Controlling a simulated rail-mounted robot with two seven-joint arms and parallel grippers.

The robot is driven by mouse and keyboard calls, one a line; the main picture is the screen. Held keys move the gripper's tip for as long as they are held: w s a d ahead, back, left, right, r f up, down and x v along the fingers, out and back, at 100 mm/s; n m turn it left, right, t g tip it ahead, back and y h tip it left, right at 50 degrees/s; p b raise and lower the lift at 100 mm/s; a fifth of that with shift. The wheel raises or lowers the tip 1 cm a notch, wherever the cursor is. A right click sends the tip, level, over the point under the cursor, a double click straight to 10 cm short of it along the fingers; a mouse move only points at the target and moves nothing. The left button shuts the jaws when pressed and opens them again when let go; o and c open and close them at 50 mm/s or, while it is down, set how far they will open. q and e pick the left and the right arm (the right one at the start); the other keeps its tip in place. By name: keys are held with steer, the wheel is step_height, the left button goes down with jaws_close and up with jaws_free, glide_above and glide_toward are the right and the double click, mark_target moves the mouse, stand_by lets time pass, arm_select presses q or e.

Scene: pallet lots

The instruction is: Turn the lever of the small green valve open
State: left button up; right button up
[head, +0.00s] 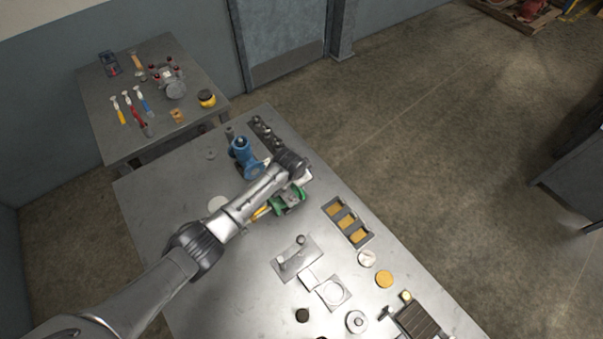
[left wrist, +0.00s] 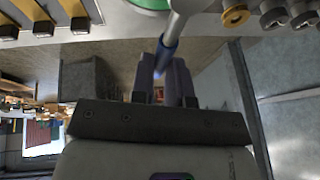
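The small green valve (head: 287,197) sits on the metal bench in the head view, partly covered by my left wrist. A piece of its green body (left wrist: 150,3) shows at the top edge of the left wrist view. A silver lever with a blue grip (left wrist: 168,50) comes down from there between the two dark fingers of my left gripper (left wrist: 163,70). The fingers stand a small gap apart, about as wide as the grip; I cannot tell whether they press on it. In the head view the fingertips are hidden. My right gripper is in neither view.
A blue valve (head: 241,150) and dark fittings (head: 265,132) stand close behind my left wrist. A tray with yellow blocks (head: 335,209) lies to the right, and plates (head: 297,259) in front. The side table (head: 150,60) holds tools.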

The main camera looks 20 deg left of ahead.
arm_select(q)
steer(key=o, duration=0.5)
steer(key=shift+c, duration=0.2)
steer(key=v, duration=1.3)
steer(key=shift+s+r+p, duration=0.15)
steer(key=shift+r+p, duration=0.2)
steer(key=shift+p, duration=0.05)
